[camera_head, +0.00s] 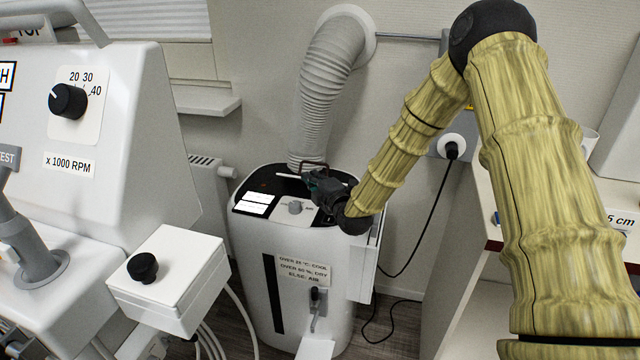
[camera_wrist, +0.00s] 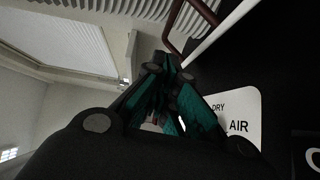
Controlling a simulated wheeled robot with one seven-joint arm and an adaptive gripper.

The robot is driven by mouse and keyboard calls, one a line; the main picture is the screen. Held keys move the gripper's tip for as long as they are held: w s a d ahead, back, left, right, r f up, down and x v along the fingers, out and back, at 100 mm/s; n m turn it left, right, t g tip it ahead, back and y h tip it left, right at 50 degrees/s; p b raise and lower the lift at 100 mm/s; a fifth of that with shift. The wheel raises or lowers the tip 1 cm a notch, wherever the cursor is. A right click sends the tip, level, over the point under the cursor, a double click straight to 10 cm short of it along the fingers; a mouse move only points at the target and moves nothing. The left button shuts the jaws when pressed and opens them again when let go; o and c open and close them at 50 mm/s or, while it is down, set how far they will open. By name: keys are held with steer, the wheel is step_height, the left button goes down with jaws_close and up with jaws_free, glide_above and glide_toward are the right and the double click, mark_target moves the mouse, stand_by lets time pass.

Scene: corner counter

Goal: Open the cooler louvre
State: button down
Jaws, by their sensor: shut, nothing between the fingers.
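The cooler (camera_head: 245,240) is a white floor unit with a black top, standing in the middle of the head view. A thin white strip (camera_head: 287,174) runs along the back of its top; it also shows in the wrist view (camera_wrist: 222,32). A dark red bar handle (camera_head: 314,164) rises at this strip, and it curves across the top of the wrist view (camera_wrist: 171,28). My gripper (camera_head: 312,181) is shut and empty, low over the cooler's top, close to the handle. In the wrist view its fingers (camera_wrist: 172,72) meet just short of the handle. Whether they touch it I cannot tell.
A white control box (camera_head: 170,280) stands front left, a counter (camera_head: 485,215) at right. A black cable (camera_head: 432,215) hangs from the wall socket.

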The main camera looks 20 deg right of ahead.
steer(key=w, duration=0.1)
steer(key=w+d, duration=0.1)
steer(key=w, duration=0.1)
steer(key=shift+w, duration=0.25)
steer(key=shift+w+d+f+p, duration=0.15)
steer(key=shift+w+d+p, duration=0.25)
steer(key=shift+w, duration=0.25)
steer(key=shift+d, duration=0.1)
